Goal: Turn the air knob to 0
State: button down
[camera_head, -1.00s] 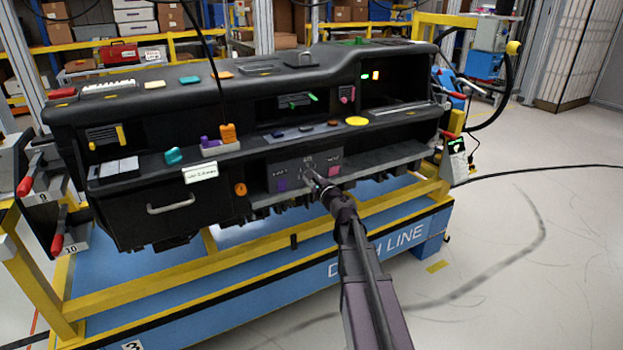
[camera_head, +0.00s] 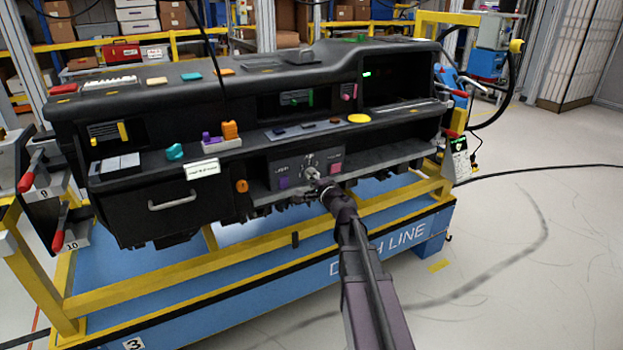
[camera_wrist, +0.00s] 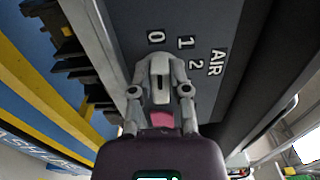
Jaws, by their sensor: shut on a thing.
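The air knob (camera_wrist: 160,72) is pale grey with a dark slot and sits on a dark panel. The labels 0 (camera_wrist: 155,37), 1, 2 and AIR show on the panel in the wrist view. The slot runs upright in that view, roughly in line with the 0. My gripper (camera_wrist: 160,90) is shut on the knob, one finger on each side. In the head view my gripper (camera_head: 320,186) reaches the panel from below right, and the knob (camera_head: 311,173) is partly visible at its tip. The labels are too small to read there.
A purple square (camera_head: 283,183) and a pink square (camera_head: 335,168) flank the knob on the panel. A ledge with small coloured parts runs above it. The yellow frame rail (camera_head: 260,236) lies below, under my arm. Open floor is at the right.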

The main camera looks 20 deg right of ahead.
jog(key=shift+w+d+n, duration=0.1)
jog(key=shift+w+n, duration=0.2)
jog(key=shift+n, duration=0.1)
jog(key=c, duration=0.6)
grip_release()
jog(key=shift+s+r, duration=0.1)
jog(key=shift+s, duration=0.1)
jog(key=s+d, duration=0.1)
jog(key=s, duration=1)
jog(key=shift+s+d, duration=0.35)
jog(key=shift+s, duration=0.05)
jog(key=shift+a+f, duration=0.1)
jog(key=shift+f, duration=0.1)
